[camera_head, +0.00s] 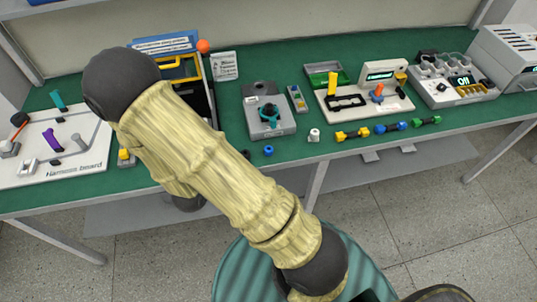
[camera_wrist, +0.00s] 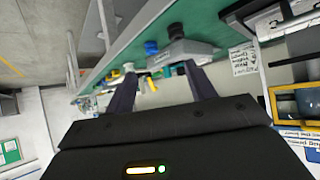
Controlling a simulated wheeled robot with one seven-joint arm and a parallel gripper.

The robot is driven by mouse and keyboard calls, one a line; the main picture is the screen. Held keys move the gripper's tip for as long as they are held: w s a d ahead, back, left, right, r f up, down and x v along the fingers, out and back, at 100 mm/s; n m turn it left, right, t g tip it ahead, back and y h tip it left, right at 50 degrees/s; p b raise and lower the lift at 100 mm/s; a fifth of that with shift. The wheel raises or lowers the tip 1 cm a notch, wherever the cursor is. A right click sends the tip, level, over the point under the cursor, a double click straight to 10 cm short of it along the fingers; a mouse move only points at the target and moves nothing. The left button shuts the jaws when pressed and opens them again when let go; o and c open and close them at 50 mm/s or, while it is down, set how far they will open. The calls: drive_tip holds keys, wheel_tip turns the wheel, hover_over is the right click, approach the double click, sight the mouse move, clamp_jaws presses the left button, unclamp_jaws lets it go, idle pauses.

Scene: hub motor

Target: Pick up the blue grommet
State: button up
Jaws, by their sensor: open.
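The blue grommet (camera_head: 268,151) is a small ring-like piece near the front edge of the green table, in front of the grey fixture with a teal part. A blue piece in the wrist view (camera_wrist: 151,47), beside a grey fixture, appears to be the same grommet. My gripper (camera_wrist: 160,68) is open, its two dark fingers apart with nothing held between them. The grommet is beyond the fingertips in the wrist view, not touched. In the head view my arm crosses the table and the gripper is not visible.
The grey fixture (camera_head: 270,118) stands right behind the grommet, and a small white piece (camera_head: 314,135) is to its right. Yellow, blue and green connectors (camera_head: 390,127) lie farther right. The harness board (camera_head: 50,150) is at left. The table's front edge is close.

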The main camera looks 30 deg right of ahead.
drive_tip(key=shift+s+d+f+m+h, duration=0.1)
drive_tip(key=shift+s+d+m+h, duration=0.2)
drive_tip(key=shift+s+d+h, duration=0.6)
drive_tip(key=shift+w+a, duration=0.1)
drive_tip(key=shift+a, duration=0.1)
drive_tip(key=p, duration=0.1)
approach(267, 151)
drive_tip(key=x, duration=0.4)
drive_tip(key=shift+d+f, duration=0.15)
drive_tip(key=shift+d, duration=0.15)
drive_tip(key=p+x, duration=0.2)
drive_tip(key=x, duration=0.3)
drive_tip(key=shift+w, duration=0.2)
